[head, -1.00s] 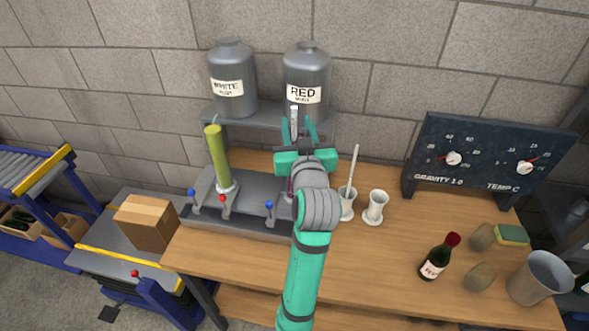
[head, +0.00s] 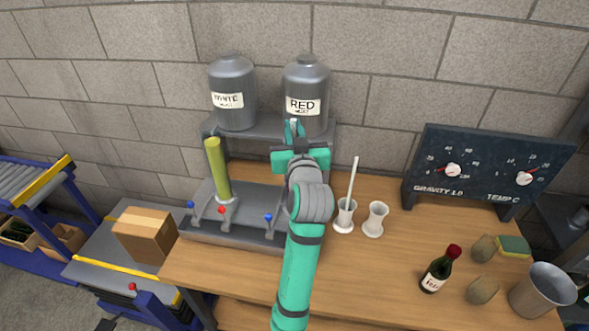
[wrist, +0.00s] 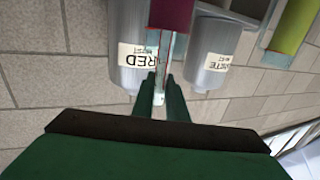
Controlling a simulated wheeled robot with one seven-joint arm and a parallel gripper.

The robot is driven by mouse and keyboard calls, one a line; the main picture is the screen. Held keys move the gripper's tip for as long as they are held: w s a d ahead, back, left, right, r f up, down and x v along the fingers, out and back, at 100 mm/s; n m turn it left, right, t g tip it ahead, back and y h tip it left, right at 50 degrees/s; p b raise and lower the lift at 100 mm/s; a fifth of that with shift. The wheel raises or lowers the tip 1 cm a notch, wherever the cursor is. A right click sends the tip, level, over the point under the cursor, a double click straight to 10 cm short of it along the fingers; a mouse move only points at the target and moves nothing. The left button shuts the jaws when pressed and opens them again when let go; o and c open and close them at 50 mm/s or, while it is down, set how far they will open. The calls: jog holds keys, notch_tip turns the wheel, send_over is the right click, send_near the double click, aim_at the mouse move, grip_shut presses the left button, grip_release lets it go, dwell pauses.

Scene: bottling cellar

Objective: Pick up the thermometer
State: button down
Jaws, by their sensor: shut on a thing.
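The thermometer (wrist: 161,62) is a slim clear rod with thin red lines and a pale tip, upright at the red cylinder in the wrist view. Its tip also shows at my fingers in the head view (head: 293,123). My gripper (wrist: 159,92) is shut on it near that tip. My gripper (head: 294,130) is in front of the RED tank in the head view. The dark red cylinder (wrist: 171,12) is partly cut off in the wrist view and hidden behind my arm in the head view. I cannot tell how deep the thermometer sits in it.
Tanks labelled RED (head: 306,85) and WHITE (head: 233,90) stand on a shelf behind. A yellow-green cylinder (head: 219,170) stands left on the grey rack (head: 240,238). A white holder (head: 344,217) with a pale rod and an empty holder (head: 375,220) are close right. A dial board (head: 475,170) stands farther right.

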notch_tip(320, 180, up, 28)
dwell(0.8)
jog(key=shift+d, duration=0.15)
dwell(1.4)
